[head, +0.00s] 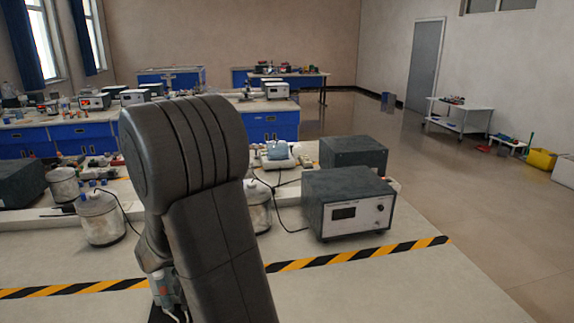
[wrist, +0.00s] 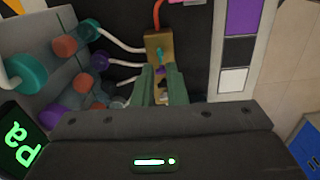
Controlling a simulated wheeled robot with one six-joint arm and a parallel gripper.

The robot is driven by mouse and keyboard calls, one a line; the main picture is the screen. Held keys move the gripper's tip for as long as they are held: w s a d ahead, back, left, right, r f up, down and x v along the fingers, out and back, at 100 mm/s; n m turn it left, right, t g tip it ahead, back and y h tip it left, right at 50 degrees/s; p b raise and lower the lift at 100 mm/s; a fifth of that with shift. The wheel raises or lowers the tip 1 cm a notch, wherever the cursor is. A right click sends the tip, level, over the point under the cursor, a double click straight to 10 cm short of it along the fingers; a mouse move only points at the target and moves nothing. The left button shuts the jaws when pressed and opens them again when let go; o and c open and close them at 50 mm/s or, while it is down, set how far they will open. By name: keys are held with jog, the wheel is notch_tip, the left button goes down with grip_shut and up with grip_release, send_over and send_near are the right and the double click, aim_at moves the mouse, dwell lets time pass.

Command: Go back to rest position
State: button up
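My gripper (wrist: 162,74) shows in the wrist view as two green fingers pointing away from the camera. In the head view my dark arm rises through the middle and hides part of the bench (head: 390,285); the gripper cannot be made out there.
A grey instrument box (head: 349,204) stands right of my arm, with another dark box (head: 353,153) behind it. White-grey pots (head: 100,218) stand to the left. A yellow-black stripe (head: 358,256) crosses the bench. Open floor (head: 480,215) lies to the right.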

notch_tip(320, 180, down, 4)
jog(key=b, duration=0.2)
jog(key=shift+f+b, duration=0.2)
jog(key=shift+b, duration=0.2)
jog(key=shift+r, duration=0.1)
jog(key=shift+r, duration=0.15)
notch_tip(320, 180, up, 7)
jog(key=p, duration=0.5)
jog(key=shift+p, duration=0.4)
notch_tip(320, 180, down, 8)
jog(key=b, duration=0.6)
jog(key=shift+r+m, duration=0.35)
jog(key=shift+m, duration=0.05)
jog(key=m, duration=1)
jog(key=shift+p, duration=0.3)
